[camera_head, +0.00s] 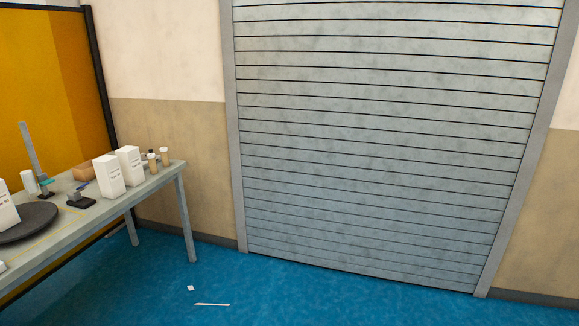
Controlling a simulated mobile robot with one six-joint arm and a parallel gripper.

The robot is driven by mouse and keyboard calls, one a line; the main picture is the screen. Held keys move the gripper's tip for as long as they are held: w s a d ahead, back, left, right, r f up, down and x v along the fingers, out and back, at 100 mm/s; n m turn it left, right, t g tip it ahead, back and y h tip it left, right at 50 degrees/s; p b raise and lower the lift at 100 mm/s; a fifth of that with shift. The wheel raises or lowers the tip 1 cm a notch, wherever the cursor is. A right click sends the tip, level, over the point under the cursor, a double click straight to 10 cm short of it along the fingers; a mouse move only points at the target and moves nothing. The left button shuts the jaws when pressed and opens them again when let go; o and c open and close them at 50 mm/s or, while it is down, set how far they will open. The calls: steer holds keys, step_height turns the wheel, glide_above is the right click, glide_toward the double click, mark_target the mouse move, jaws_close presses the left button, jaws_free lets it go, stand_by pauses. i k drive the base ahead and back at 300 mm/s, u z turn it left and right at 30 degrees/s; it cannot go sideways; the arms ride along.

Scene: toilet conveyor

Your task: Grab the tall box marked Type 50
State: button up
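Two tall white boxes stand upright side by side on the table at the left in the head view: a nearer one (109,177) and one just behind it to the right (130,166). Another white box (7,208), cut off by the left edge, stands on a dark round disc (40,217). All carry small dark print, too small to read, so I cannot tell which is marked Type 50. My gripper is not in view.
The grey table (150,184) also holds jars (164,157), a brown box (83,173), a dark device (81,200) and a stand (31,152). Blue floor (330,296) is open before a closed shutter (380,140). Small white scraps (211,304) lie there.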

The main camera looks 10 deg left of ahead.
mark_target(107, 169)
steer(key=u, duration=0.4)
steer(key=i, duration=0.65)
steer(key=u, duration=0.95)
steer(key=i, duration=0.8)
steer(key=u, duration=0.4)
